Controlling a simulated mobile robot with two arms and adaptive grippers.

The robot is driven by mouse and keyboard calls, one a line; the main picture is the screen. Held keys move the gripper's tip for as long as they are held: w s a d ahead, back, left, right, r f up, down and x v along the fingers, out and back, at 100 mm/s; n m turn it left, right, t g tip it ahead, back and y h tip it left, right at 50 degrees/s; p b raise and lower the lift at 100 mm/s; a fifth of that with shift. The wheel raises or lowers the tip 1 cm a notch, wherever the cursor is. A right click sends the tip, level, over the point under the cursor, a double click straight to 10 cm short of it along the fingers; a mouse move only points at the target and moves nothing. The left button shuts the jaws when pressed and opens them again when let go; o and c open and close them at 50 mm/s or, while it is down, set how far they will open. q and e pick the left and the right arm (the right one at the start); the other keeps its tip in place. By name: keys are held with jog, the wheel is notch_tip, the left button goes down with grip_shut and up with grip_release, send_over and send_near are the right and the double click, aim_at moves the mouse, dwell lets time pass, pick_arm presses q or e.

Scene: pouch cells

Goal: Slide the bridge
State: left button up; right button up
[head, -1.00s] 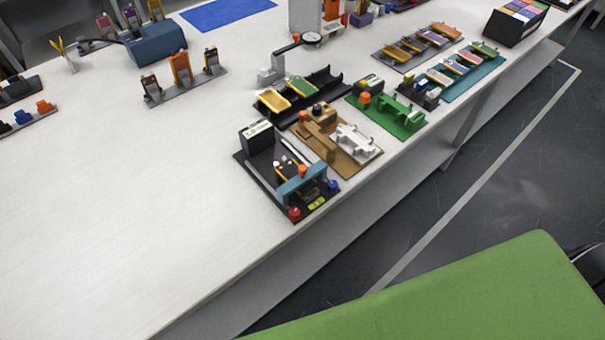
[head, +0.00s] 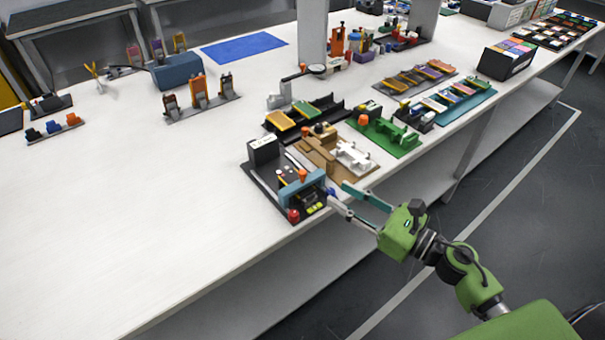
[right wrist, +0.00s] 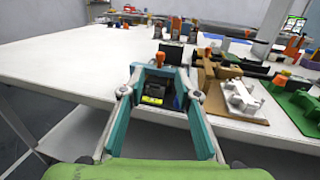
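The blue bridge (head: 302,188) stands over the front part of a black station plate (head: 259,178), with an orange knob (head: 303,174) on top. A red knob (head: 293,215) sits at the plate's front corner. My right gripper (head: 337,192) is just right of the bridge, at the table's front edge, with its fingers pointing at the station. In the right wrist view its fingers (right wrist: 160,72) are apart, with the bridge and orange knob (right wrist: 160,58) framed between them. Nothing is held, and I cannot tell whether the fingertips touch the bridge. My left gripper is out of view.
A brown fixture (head: 318,153) with a white part (head: 353,156) sits close beside the station. A green fixture (head: 390,137) and black rails (head: 330,111) are farther back. The white table (head: 150,220) is clear to the left.

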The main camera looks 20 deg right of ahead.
aim_at(302, 171)
jog(key=p+x, duration=0.3)
jog(key=x, duration=0.8)
jog(key=shift+w+r, duration=0.1)
jog(key=shift+w, duration=0.1)
jog(key=shift+w+a, duration=0.35)
jog(key=shift+w, duration=0.15)
grip_shut()
